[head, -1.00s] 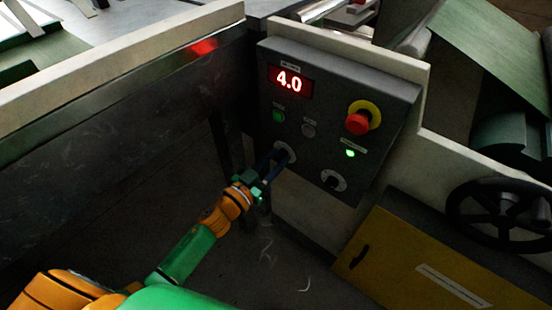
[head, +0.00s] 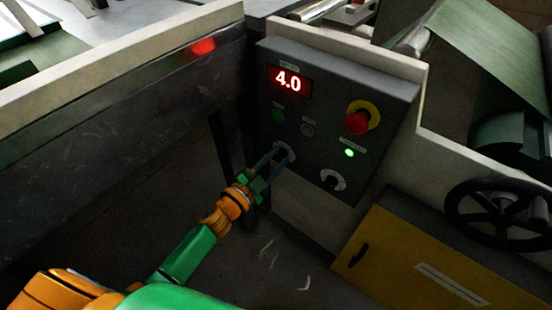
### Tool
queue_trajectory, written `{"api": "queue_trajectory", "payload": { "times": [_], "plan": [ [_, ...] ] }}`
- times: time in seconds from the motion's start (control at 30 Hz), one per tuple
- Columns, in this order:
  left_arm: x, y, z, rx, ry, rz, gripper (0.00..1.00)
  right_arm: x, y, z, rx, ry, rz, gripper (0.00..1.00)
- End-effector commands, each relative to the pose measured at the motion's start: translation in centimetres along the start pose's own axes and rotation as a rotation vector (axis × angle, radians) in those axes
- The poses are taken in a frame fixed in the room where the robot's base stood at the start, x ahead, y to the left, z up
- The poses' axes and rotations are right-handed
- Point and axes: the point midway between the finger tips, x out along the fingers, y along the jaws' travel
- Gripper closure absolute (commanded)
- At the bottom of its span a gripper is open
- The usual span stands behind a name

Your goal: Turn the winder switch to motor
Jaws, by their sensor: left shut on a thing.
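The dark control panel (head: 320,105) stands in the middle of the head view, with a red display (head: 289,81) reading 4.0. Two rotary switches sit low on it: a left one (head: 288,147) and a right one (head: 332,179) with a black knob on a pale dial. Their labels are too small to read, so I cannot tell which is the winder switch. My left gripper (head: 277,157) is at the left switch, its fingers shut on that knob and partly hiding it. My right gripper is out of view.
A red emergency button (head: 357,122) on a yellow ring, a green lamp (head: 350,153), a green button (head: 278,115) and a grey button (head: 307,130) are nearby. A yellow cabinet (head: 400,260) and black handwheel (head: 500,215) stand at right.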

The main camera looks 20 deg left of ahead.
Motion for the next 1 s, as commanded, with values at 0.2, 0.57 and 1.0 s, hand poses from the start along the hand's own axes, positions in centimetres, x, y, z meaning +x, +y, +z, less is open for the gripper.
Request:
{"api": "queue_trajectory", "payload": {
  "times": [0.2, 0.57, 1.0],
  "plan": [
    [0.00, 0.03, 0.03, 0.073, -0.001, 0.000, 1.00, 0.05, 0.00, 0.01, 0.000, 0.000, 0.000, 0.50],
    [0.00, 0.03, 0.02, 0.104, -0.001, 0.000, 1.00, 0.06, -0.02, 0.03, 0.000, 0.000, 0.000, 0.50],
    [0.00, 0.03, 0.01, 0.103, 0.000, 0.000, 0.57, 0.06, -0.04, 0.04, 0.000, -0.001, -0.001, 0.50]
  ]
}}
